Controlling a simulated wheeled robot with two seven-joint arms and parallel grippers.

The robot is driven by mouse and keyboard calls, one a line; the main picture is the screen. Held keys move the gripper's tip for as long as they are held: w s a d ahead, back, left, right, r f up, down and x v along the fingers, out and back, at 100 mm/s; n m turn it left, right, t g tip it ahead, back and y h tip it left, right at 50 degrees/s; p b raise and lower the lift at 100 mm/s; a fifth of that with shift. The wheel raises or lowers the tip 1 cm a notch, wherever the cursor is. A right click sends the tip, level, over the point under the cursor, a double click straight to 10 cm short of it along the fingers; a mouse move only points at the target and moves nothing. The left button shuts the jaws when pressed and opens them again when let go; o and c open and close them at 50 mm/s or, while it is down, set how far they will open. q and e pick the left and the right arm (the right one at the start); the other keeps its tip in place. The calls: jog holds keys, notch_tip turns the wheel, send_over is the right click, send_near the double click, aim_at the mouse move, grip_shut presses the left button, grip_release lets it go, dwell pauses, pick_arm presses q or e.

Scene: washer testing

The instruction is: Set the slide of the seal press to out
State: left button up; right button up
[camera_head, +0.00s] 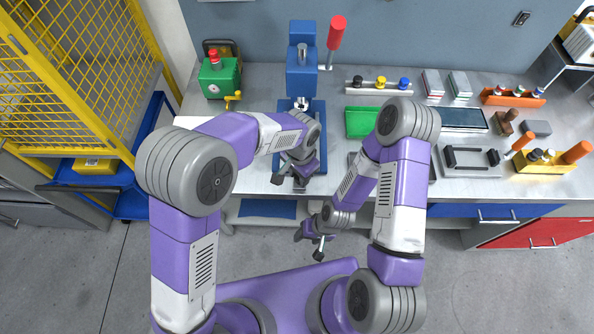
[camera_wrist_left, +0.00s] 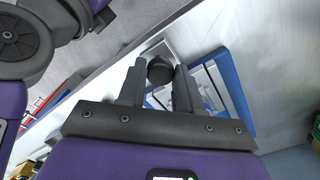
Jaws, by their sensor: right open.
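The seal press (camera_head: 302,70) is a blue upright press with a red-handled lever (camera_head: 336,34), standing at the back of the bench. Its blue base runs forward to the bench's front edge and is partly hidden by my left arm. In the left wrist view, a dark round knob (camera_wrist_left: 160,69), seemingly the slide's, shows between the fingertips of my left gripper, with a pale plate and blue frame (camera_wrist_left: 236,92) beyond. My left gripper (camera_head: 287,179) is open over the front of the base; contact with the knob cannot be told. My right gripper (camera_head: 318,246) is open and empty, in front of the bench.
A green box with a red button (camera_head: 219,76) stands left of the press. A green tray (camera_head: 361,122) and a rack with coloured knobs (camera_head: 379,84) lie to its right. A yellow cage (camera_head: 80,75) stands at the left. Floor in front of the bench is clear.

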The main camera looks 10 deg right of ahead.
pick_arm(q)
jog(key=o, duration=0.4)
jog(key=shift+s, duration=0.3)
jog(key=shift+w, duration=0.1)
jog(key=shift+r, duration=0.3)
notch_tip(320, 180, up, 7)
jog(key=shift+p, duration=0.6)
